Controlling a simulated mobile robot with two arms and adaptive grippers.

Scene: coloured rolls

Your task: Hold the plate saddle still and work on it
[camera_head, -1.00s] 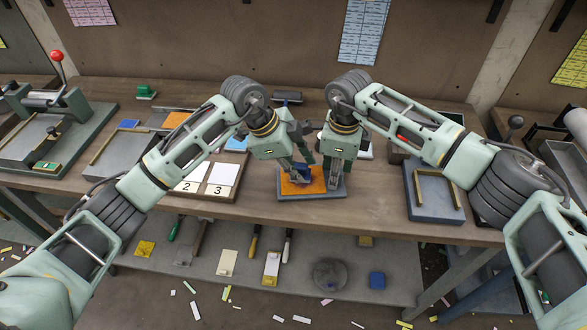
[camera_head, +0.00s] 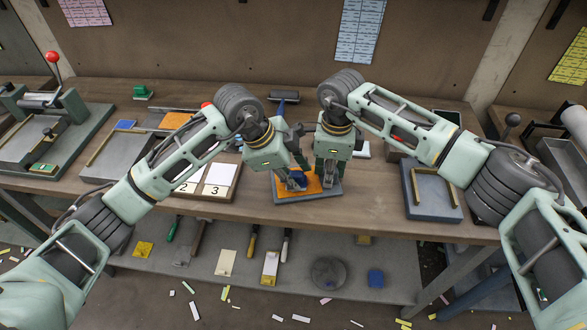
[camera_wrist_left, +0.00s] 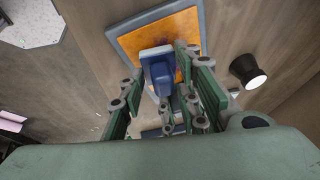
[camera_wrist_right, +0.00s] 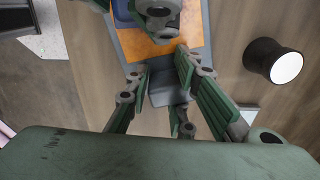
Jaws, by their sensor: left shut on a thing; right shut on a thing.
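The plate saddle (camera_head: 300,198) is a grey-blue tray on the front part of the bench, with an orange plate (camera_head: 312,187) lying in it. My left gripper (camera_head: 294,174) is shut on a blue tool (camera_head: 298,181) over the left part of the plate. In the left wrist view the tool (camera_wrist_left: 158,72) has a pale blue head over the orange plate; I cannot tell whether it touches. My right gripper (camera_head: 327,172) is shut on the saddle at its right side. In the right wrist view a grey part of the saddle (camera_wrist_right: 165,85) lies between its fingers.
White cards marked 2 and 3 (camera_head: 219,176) lie to the left. A grey tray with yellow strips (camera_head: 433,205) lies to the right. A black cylinder with a white end (camera_wrist_right: 272,62) stands near the saddle. A lower shelf (camera_head: 200,262) holds several hand tools.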

